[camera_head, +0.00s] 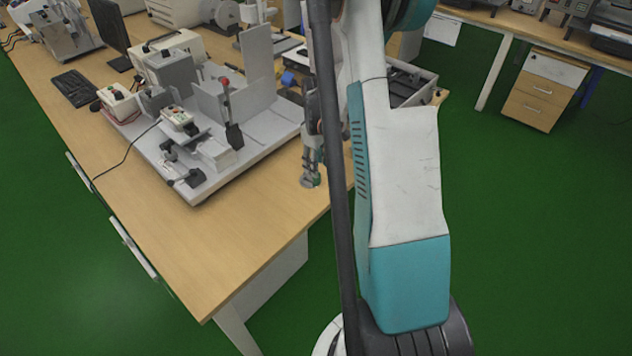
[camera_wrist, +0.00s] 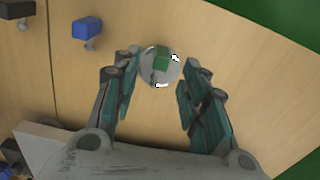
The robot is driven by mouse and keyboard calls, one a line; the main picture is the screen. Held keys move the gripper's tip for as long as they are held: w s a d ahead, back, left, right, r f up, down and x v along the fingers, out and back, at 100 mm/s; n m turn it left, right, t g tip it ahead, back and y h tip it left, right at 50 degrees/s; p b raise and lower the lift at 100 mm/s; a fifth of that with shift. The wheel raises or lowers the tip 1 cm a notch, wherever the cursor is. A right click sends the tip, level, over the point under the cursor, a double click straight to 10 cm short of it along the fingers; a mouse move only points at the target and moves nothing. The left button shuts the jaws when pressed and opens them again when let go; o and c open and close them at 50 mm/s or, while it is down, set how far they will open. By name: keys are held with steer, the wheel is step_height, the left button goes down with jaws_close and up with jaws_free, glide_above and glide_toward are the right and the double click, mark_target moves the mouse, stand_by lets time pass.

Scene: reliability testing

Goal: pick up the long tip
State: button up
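My gripper, also in the wrist view (camera_wrist: 160,75), is open, with one finger on each side of the piece. Both fingers look apart from it. I cannot tell how far above the table they are.
A blue block with a metal end (camera_wrist: 87,27) lies to the left in the wrist view, with a dark block (camera_wrist: 15,12) beyond it. A grey test fixture (camera_head: 215,130) fills the table left of my gripper. The front table corner (camera_head: 205,280) is bare.

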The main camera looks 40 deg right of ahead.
steer(key=shift+w+a+f+b, duration=0.1)
steer(key=shift+f+b, duration=0.6)
steer(key=shift+f, duration=0.7)
steer(key=shift+w+f+b, duration=0.1)
steer(key=shift+f+b, duration=0.55)
steer(key=shift+f, duration=0.7)
steer(key=shift+s, duration=0.1)
steer(key=shift+r, duration=0.1)
steer(key=shift+c, duration=0.2)
jaws_close()
